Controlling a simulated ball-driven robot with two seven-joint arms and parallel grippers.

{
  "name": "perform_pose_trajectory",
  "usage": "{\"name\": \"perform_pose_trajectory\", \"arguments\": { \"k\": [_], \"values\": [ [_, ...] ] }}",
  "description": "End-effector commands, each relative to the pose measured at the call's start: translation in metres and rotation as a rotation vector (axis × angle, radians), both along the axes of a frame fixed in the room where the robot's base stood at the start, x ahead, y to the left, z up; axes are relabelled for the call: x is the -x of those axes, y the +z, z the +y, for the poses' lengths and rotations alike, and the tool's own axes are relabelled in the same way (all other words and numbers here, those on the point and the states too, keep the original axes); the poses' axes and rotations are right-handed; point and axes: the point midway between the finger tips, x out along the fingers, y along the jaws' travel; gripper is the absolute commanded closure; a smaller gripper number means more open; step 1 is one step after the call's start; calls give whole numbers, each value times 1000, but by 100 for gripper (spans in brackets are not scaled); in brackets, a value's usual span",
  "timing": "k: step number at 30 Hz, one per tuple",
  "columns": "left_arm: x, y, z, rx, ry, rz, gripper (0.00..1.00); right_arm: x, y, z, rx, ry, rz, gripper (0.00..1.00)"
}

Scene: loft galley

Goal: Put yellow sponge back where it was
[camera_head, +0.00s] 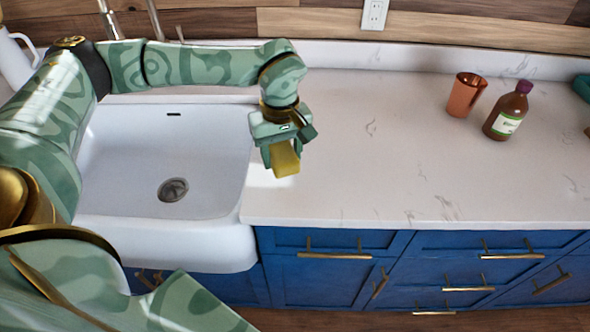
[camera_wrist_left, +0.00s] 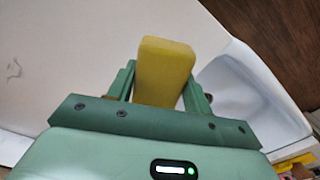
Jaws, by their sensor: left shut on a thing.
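The yellow sponge (camera_head: 285,160) is a small block held between the fingers of my left gripper (camera_head: 280,150). In the head view the gripper points down at the right edge of the sink, where the white counter begins. The left wrist view shows the sponge (camera_wrist_left: 165,70) between both green fingers (camera_wrist_left: 160,88), sticking out past their tips. Whether the sponge touches the surface below is hard to tell. My right gripper is in neither view.
The white sink (camera_head: 165,145) with its drain lies left of the gripper. An orange cup (camera_head: 465,97) and a brown bottle (camera_head: 508,112) stand on the counter (camera_head: 400,150) at the right. The counter between them and the gripper is clear. Blue cabinets (camera_head: 320,285) are below.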

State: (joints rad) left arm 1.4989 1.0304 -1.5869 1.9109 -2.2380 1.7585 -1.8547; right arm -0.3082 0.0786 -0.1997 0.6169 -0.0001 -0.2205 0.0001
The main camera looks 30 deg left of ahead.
Motion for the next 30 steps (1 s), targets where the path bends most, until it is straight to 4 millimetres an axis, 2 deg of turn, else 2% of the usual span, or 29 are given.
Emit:
{"name": "perform_pose_trajectory", "arguments": {
  "k": [1, 5, 11, 16, 27, 28, 30],
  "values": [
    [-7, -13, -2, 0, 0, 3, 68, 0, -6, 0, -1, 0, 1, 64],
    [-20, -26, -4, 1, 1, 1, 68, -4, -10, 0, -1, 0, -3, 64],
    [-30, -38, -7, 1, 0, 1, 68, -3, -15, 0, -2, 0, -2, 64],
    [-30, -67, -7, 0, 0, 2, 68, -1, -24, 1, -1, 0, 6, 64],
    [-30, -70, -7, 1, -1, -1, 68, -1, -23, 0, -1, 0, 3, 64],
    [-30, -71, -7, 1, -1, -1, 47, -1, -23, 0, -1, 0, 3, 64],
    [-30, -71, -7, 0, -1, -1, 28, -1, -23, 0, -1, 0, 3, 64]
  ]
}}
